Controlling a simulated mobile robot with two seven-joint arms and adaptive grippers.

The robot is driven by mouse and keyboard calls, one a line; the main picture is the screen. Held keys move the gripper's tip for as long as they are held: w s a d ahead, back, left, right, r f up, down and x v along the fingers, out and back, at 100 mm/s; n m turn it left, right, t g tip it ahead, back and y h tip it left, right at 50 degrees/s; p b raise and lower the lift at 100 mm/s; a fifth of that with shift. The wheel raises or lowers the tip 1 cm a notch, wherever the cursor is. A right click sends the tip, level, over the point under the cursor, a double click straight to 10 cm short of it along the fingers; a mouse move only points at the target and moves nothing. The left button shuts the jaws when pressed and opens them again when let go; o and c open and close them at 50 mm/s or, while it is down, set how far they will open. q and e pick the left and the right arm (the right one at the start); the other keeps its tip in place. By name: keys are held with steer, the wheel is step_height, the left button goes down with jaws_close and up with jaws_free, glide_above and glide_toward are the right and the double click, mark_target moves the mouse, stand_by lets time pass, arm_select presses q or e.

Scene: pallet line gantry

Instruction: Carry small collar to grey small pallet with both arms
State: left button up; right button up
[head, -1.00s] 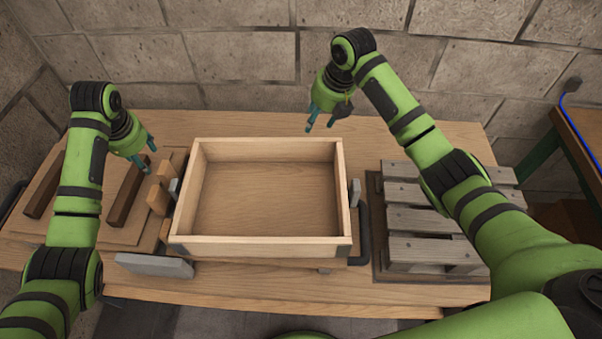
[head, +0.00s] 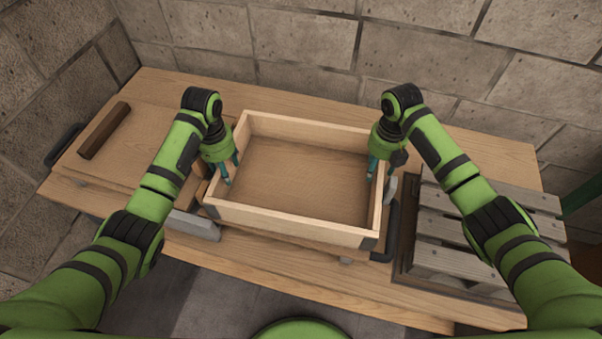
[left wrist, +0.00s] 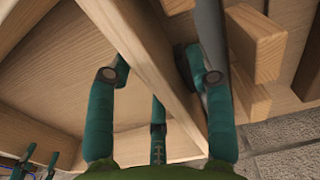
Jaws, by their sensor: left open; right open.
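The small collar (head: 290,224) is a pale, open wooden frame in the middle of the table. My left gripper (head: 229,176) is open at its left wall. In the left wrist view, the collar wall (left wrist: 160,75) runs between the spread fingers of this gripper (left wrist: 160,110), with no visible grip. My right gripper (head: 381,170) is open at the right wall, one finger on the inner side; its outer finger is partly hidden. The grey small pallet (head: 450,262), made of slats, lies to the right, partly behind my right arm.
A grey block (head: 193,225) lies at the collar's front left. A black handle (head: 393,232) stands between collar and pallet. A wooden board with a dark bar (head: 104,130) lies at the left. A stone wall (head: 300,45) closes the back.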

mark_target(229, 173)
arm_select(q)
steer(key=f, duration=0.3)
steer(key=shift+w+d+f, duration=0.1)
steer(key=shift+w+d, duration=0.1)
arm_select(e)
steer(key=f, duration=0.3)
steer(key=shift+w+d+f, duration=0.2)
arm_select(q)
steer(key=shift+f, duration=0.15)
arm_select(e)
steer(key=shift+f, duration=0.15)
arm_select(q)
steer(key=shift+s+a, duration=0.1)
arm_select(e)
steer(key=shift+s+a, duration=0.1)
arm_select(q)
jaws_close()
arm_select(e)
jaws_close()
